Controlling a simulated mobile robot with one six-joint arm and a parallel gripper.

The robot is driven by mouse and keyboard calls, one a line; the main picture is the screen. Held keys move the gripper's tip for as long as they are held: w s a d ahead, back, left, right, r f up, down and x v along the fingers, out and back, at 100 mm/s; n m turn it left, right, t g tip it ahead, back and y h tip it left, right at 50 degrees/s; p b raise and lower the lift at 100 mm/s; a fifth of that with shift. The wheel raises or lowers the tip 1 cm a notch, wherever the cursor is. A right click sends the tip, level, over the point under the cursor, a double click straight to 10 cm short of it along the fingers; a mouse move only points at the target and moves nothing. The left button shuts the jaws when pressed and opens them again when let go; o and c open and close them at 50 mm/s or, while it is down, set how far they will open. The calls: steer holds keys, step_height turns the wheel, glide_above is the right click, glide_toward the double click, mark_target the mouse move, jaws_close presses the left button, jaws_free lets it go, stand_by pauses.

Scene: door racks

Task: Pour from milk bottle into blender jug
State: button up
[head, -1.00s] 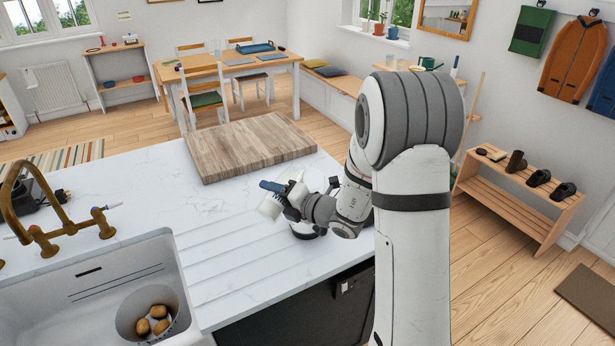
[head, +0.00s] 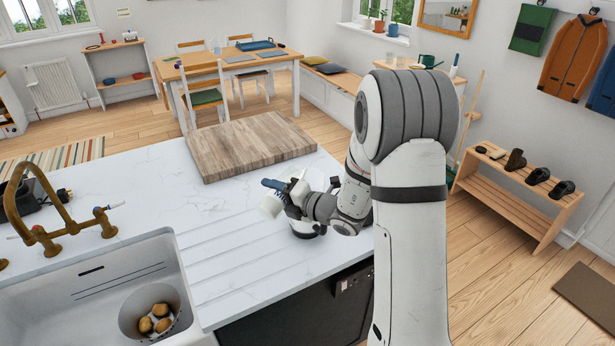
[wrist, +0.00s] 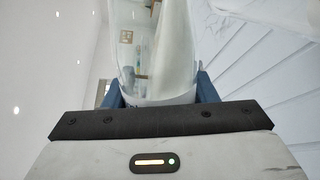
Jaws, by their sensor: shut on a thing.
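My gripper (head: 273,191) is over the front part of the white worktop, with its blue fingers shut on the milk bottle (head: 269,208). The bottle is pale and tilted in the head view. In the wrist view the clear bottle (wrist: 155,50), with white milk inside, sits between the two blue fingers. The blender jug (head: 318,181) is clear and stands just behind and beside my gripper. Its pale and dark base (head: 305,231) shows below my wrist. Most of the jug is hidden by my arm, so I cannot tell how the bottle's mouth lies to the jug's opening.
A thick wooden board (head: 235,150) lies behind on the worktop (head: 110,165). The ribbed worktop between sink and gripper is clear.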

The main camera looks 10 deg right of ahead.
steer(key=shift+w+d+r+m+p, duration=0.35)
steer(key=shift+r+m+p, duration=0.2)
steer(key=shift+p, duration=0.15)
stand_by(1.3)
